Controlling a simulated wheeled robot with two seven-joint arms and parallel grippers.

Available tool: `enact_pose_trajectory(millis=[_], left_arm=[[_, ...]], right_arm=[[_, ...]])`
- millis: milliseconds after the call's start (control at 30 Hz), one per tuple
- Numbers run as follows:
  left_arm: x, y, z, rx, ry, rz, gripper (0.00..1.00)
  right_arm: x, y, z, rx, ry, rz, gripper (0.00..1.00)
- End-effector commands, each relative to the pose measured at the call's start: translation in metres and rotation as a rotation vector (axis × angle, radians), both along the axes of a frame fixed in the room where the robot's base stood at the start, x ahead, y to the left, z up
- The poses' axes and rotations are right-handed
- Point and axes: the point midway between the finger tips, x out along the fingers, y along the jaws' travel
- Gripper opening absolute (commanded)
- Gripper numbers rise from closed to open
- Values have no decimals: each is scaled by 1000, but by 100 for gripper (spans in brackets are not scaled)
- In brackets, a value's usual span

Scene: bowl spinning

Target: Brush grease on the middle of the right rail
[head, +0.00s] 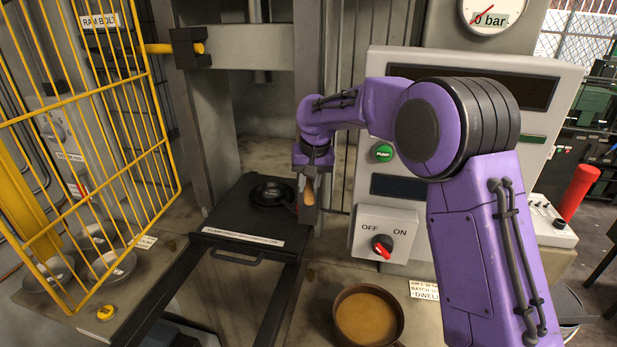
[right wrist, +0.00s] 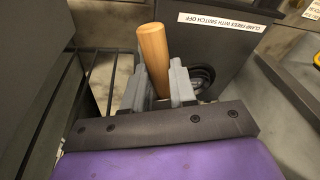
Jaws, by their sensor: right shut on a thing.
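My right gripper (head: 308,188) is shut on a brush with a wooden handle (head: 309,193). In the right wrist view, the handle (right wrist: 153,50) stands up between the grey fingers of the gripper (right wrist: 158,88); the bristles are hidden. The gripper is low beside the right edge of the black press plate, near the far end of the dark right rail (head: 281,305). I cannot tell whether the brush touches the rail. A brown pot of tan grease (head: 367,318) stands right of the rail. My left gripper is out of view.
The black plate (head: 232,222) carries a round black die (head: 271,194). A press upright (head: 308,70) rises just behind the gripper. A control panel with a red-handled switch (head: 382,246) stands to the right. The yellow guard gate (head: 85,130) and several bowls are left.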

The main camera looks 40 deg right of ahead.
Motion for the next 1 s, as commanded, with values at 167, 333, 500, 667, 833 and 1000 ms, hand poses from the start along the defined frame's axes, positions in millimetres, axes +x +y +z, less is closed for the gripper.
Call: enact_pose_trajectory(millis=[167,333,500,667,833,1000], left_arm=[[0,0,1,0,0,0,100],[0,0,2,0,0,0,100],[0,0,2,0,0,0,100],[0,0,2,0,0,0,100],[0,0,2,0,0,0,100],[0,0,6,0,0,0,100]], right_arm=[[0,-1,-17,0,4,-2,0],[0,-1,-31,0,1,-2,0],[0,-1,-37,0,3,-2,0],[-1,0,-55,0,4,-1,0],[-1,0,-67,0,3,-1,0],[-1,0,-63,-1,0,-1,0]])
